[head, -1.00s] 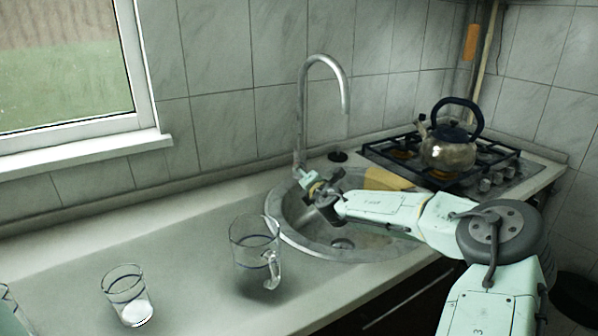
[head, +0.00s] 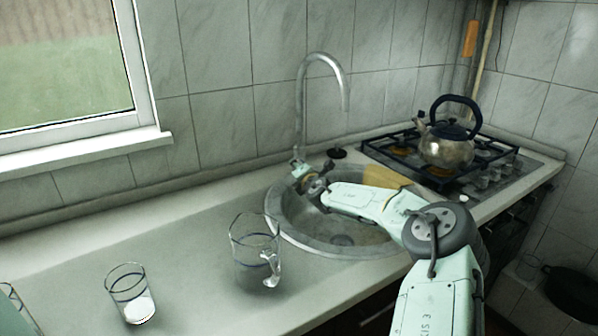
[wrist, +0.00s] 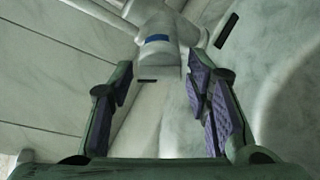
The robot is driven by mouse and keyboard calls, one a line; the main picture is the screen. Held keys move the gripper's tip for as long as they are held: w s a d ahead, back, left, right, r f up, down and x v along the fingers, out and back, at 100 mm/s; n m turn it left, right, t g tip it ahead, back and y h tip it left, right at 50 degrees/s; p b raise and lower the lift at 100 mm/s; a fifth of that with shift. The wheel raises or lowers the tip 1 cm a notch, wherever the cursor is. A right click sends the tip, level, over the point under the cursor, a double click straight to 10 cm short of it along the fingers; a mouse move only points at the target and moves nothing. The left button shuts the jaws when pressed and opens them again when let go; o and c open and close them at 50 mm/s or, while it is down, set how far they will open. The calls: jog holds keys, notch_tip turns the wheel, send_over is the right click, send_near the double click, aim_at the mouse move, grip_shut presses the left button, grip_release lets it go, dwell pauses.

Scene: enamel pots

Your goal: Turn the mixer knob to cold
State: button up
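The mixer tap (head: 345,90) is a tall curved metal spout rising behind the sink. In the head view its base is partly hidden by my gripper (head: 300,172), which is close to it. In the wrist view a pale grey mixer part, seemingly the knob (wrist: 158,58), bears a blue mark and lies ahead of my fingertips. My gripper (wrist: 160,85) is open, its purple-padded fingers to either side of the space below that part. Nothing is held between them. I cannot tell whether a finger touches the knob.
The round metal sink (head: 290,238) is under my arm. A glass jug (head: 250,245) and a glass (head: 130,295) stand on the counter to the left. A kettle (head: 447,150) stands on the hob (head: 505,172) at the right. A tiled wall is close behind the tap.

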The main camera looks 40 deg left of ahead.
jog(key=c, duration=0.9)
jog(key=shift+o, duration=0.2)
jog(key=shift+f+m, duration=0.15)
jog(key=shift+m, duration=0.15)
jog(key=shift+d+f+m+t+y+b, duration=0.15)
jog(key=shift+m+y+b, duration=0.55)
jog(key=shift+m+b, duration=0.7)
jog(key=shift+a+r+m+t+y+b, duration=0.1)
jog(key=shift+m+t+y+b, duration=0.15)
jog(key=shift+m+y+b, duration=0.8)
jog(key=shift+m+h+b, duration=0.35)
jog(key=shift+m, duration=0.1)
jog(key=o, duration=1.2)
jog(key=shift+c, duration=0.2)
